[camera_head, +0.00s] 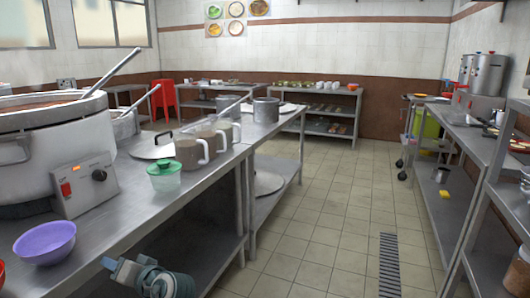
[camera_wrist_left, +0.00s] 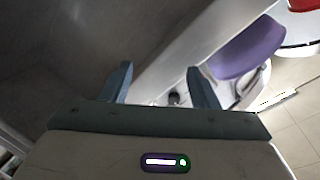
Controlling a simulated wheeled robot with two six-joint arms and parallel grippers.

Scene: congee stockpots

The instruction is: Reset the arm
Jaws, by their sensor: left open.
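My left gripper (camera_head: 150,280) is at the bottom of the head view, in front of the near edge of the left steel counter (camera_head: 215,165). In the left wrist view its two fingers (camera_wrist_left: 158,82) stand apart with nothing between them. A purple bowl (camera_head: 45,243) sits on the counter near its front edge, to the left of the gripper. A purple shape, likely this bowl, shows in the left wrist view (camera_wrist_left: 248,48) beyond the right finger. My right gripper is not in view.
A large white stockpot (camera_head: 35,150) with a control box (camera_head: 85,186) stands on the counter. A green-lidded container (camera_head: 164,176) and several mugs (camera_head: 190,153) stand farther along. The tiled aisle (camera_head: 335,215) is clear. Steel shelving (camera_head: 455,205) lines the right.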

